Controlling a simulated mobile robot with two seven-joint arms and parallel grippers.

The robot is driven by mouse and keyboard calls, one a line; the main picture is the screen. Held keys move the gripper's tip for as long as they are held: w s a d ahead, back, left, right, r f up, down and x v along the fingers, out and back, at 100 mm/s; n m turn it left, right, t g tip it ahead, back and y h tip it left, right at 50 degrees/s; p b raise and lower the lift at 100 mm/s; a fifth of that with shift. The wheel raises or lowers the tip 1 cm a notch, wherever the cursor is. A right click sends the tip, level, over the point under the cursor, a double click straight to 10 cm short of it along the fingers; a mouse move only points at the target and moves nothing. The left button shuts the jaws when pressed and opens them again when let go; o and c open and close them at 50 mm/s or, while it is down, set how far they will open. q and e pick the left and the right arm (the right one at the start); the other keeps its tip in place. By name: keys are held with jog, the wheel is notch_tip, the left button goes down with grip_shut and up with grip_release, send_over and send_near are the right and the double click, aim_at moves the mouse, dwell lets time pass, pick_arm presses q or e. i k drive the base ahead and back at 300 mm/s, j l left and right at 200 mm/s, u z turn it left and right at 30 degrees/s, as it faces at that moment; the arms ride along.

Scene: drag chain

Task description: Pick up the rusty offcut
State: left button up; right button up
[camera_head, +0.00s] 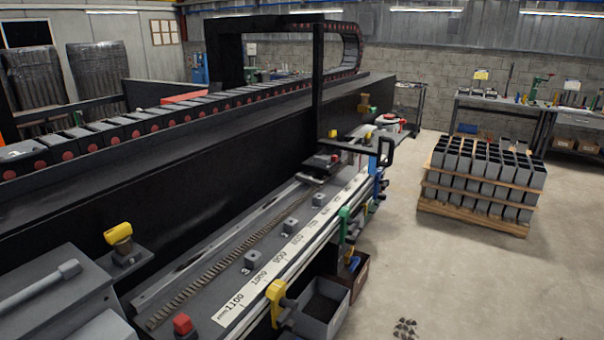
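No piece that I can clearly make out as a rusty offcut shows. A small dark, brownish segmented piece (405,328) lies on the concrete floor at the bottom edge, right of centre; it may be the offcut, but it is too small to tell. A long brownish ribbed strip (225,255) lies along the machine bed, beside the numbered white scale (262,278). Neither of my grippers is in view.
The long black machine beam (190,165) fills the left and middle. A yellow-handled clamp (278,300) and a grey bin (325,305) stick out along its front. A pallet of stacked grey blocks (480,185) stands at right. The floor (480,285) between is mostly clear.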

aim_at(312, 181)
jog(key=l+u, duration=0.1)
jog(key=u, duration=0.3)
jog(key=i+l+u, duration=0.1)
jog(key=u, duration=0.35)
jog(key=l+u, duration=0.15)
jog(key=u, duration=0.25)
jog(key=l+u, duration=0.35)
jog(key=l, duration=0.15)
jog(key=l+u, duration=0.35)
jog(key=l, duration=0.15)
jog(key=l+u, duration=0.1)
jog(key=l, duration=0.25)
jog(key=k+l+u, duration=0.15)
jog(key=l, duration=0.2)
jog(key=l+u, duration=0.1)
jog(key=l, duration=0.25)
jog(key=k+l, duration=0.1)
jog(key=l, duration=0.25)
jog(key=k+l, duration=0.15)
jog(key=l, duration=0.2)
jog(key=k+l+u, duration=0.1)
jog(key=l, duration=0.25)
